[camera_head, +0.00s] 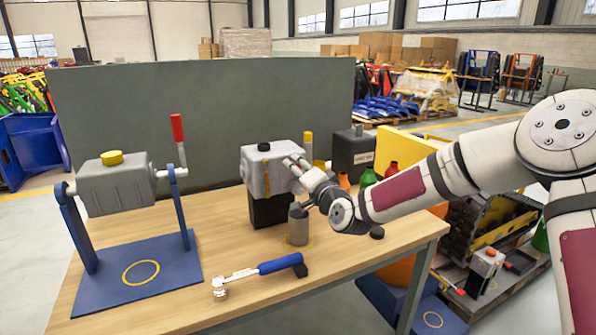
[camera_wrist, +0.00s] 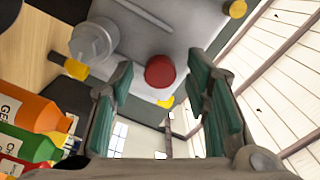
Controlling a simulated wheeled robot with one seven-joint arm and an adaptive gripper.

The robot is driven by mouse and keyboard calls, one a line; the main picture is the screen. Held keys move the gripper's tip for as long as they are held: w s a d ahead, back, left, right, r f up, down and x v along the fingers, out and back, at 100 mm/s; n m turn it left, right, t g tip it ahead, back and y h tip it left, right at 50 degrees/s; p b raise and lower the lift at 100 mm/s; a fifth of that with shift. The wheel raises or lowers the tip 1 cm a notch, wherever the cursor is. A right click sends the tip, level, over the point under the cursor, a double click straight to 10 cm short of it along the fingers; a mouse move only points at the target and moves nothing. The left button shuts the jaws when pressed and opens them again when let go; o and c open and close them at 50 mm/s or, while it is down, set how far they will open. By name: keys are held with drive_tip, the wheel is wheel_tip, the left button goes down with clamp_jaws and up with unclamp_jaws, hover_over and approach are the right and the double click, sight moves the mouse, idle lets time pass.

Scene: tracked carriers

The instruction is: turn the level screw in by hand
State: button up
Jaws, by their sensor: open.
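A grey gear housing (camera_head: 262,172) with a dark cap on top stands on a black block on the table; its grey face (camera_wrist: 190,40) fills the upper middle of the wrist view. A round red screw head or plug (camera_wrist: 160,71) sits on this face, and I cannot tell for sure that it is the level screw. My gripper (camera_head: 296,163) is at the housing's right side. In the wrist view my gripper (camera_wrist: 166,88) is open, its green-padded fingers either side of the red head, with visible gaps.
Yellow plugs (camera_wrist: 76,69) (camera_wrist: 238,9) show near the housing. A grey cup (camera_head: 298,226) stands below my wrist. A blue-handled wrench (camera_head: 262,270) lies in front. Another grey housing (camera_head: 115,187) hangs on a blue stand at left. Bottles (camera_head: 368,176) stand behind my arm.

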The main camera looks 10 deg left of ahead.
drive_tip(key=shift+c, duration=0.3)
drive_tip(key=c, duration=0.9)
drive_tip(key=m, duration=0.2)
drive_tip(key=shift+m, duration=0.3)
drive_tip(key=m, duration=0.7)
drive_tip(key=m, duration=1)
